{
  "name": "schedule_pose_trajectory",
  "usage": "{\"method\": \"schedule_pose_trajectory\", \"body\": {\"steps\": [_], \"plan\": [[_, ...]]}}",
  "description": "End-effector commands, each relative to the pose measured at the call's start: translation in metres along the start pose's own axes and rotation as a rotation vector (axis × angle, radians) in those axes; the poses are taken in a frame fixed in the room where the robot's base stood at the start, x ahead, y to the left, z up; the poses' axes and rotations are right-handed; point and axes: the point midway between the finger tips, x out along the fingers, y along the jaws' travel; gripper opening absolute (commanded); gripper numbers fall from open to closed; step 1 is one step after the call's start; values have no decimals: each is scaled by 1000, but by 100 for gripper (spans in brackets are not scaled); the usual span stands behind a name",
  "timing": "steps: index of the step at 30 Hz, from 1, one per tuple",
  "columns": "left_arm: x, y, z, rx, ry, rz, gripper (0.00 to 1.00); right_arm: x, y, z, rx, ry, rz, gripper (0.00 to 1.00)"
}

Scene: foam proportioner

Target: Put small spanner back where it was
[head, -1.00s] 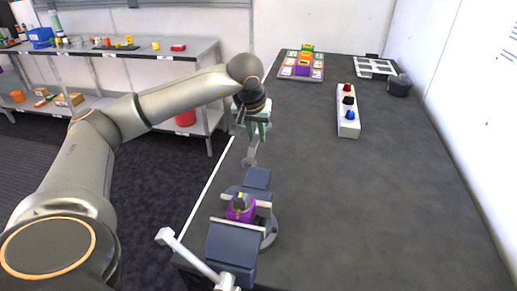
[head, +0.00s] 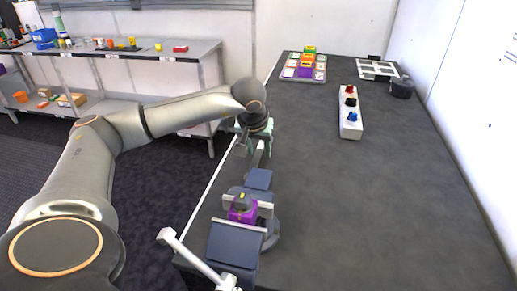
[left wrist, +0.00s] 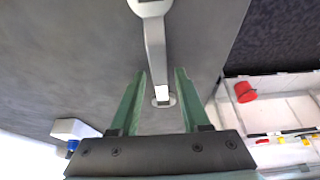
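A grey metal spanner (left wrist: 155,45) shows in the left wrist view, with its large head cut off by the top edge. Its handle runs down between my left gripper's green fingers (left wrist: 161,72) to a rounded light end. The fingers stand apart, with a gap on each side of the handle. In the head view my left gripper (head: 255,150) is low over the table's left edge, just beyond the vise (head: 232,243), and largely hides the spanner. I cannot tell whether the spanner touches the table. My right gripper is not in view.
The vise holds a purple part (head: 242,211) near the table's front left. A white block with red, black and blue knobs (head: 350,118), a coloured tray (head: 303,66), a white frame (head: 376,69) and a dark pot (head: 401,88) stand farther back. The table's middle and right are clear.

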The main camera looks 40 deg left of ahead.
Motion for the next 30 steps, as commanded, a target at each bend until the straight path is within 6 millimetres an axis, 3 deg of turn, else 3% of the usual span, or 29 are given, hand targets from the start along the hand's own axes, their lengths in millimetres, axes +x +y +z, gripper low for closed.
{"method": "schedule_pose_trajectory", "body": {"steps": [11, 14, 24, 30], "plan": [[-6, 0, -2, 0, 1, 1, 52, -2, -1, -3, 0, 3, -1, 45], [-20, 1, -3, 0, 4, 3, 52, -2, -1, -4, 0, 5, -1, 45], [-92, 1, -3, 1, 5, 3, 52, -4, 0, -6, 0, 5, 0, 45], [-117, 1, -2, 0, 2, 2, 52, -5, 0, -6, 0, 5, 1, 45]]}}
